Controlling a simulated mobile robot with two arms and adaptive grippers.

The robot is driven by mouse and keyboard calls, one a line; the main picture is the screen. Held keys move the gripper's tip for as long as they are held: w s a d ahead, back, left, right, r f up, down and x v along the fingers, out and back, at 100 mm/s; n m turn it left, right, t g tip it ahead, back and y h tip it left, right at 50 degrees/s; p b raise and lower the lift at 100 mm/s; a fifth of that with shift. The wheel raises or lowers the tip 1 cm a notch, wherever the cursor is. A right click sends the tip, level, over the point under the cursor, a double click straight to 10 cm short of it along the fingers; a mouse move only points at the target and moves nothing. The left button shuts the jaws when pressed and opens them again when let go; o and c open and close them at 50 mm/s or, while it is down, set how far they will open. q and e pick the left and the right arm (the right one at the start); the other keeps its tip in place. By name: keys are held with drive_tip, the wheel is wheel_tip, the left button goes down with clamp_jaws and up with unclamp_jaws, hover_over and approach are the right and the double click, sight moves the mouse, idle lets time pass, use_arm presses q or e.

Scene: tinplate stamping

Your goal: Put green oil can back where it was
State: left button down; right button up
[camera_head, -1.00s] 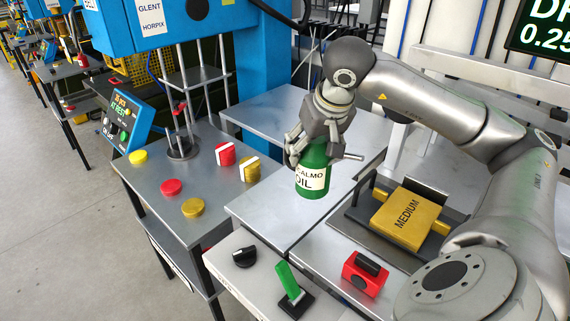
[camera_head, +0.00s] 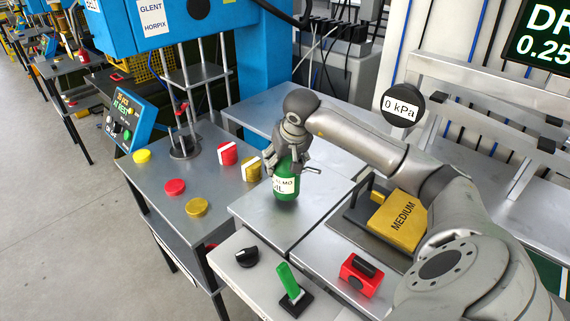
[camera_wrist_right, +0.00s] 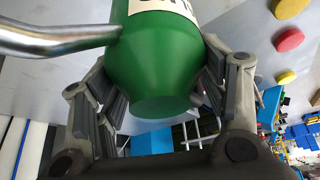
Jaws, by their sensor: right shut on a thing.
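The green oil can (camera_head: 287,194) has a white label and a metal spout. It is upright over the left part of the grey metal table (camera_head: 262,217); I cannot tell whether its base touches the surface. My right gripper (camera_head: 285,164) is shut on the can from above and behind. In the right wrist view, the can's green body (camera_wrist_right: 155,60) sits between the two fingers (camera_wrist_right: 158,95), with the spout pointing left. My left gripper is not in view.
A yellow MEDIUM block (camera_head: 397,222) lies right of the can. A green lever (camera_head: 289,281), a black knob (camera_head: 246,257) and a red switch (camera_head: 361,275) are in front. Bare tabletop (camera_head: 322,185) lies right of the can.

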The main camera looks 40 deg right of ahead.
drive_tip(key=shift+f, duration=0.9)
drive_tip(key=shift+f, duration=0.15)
drive_tip(key=o, duration=1.5)
drive_tip(key=shift+c, duration=0.2)
drive_tip(key=shift+r, duration=0.25)
drive_tip(key=v, duration=1.1)
drive_tip(key=shift+s+r+b, duration=0.25)
drive_tip(key=shift+r+b, duration=0.05)
drive_tip(key=shift+b, duration=0.05)
drive_tip(key=shift+a, duration=0.2)
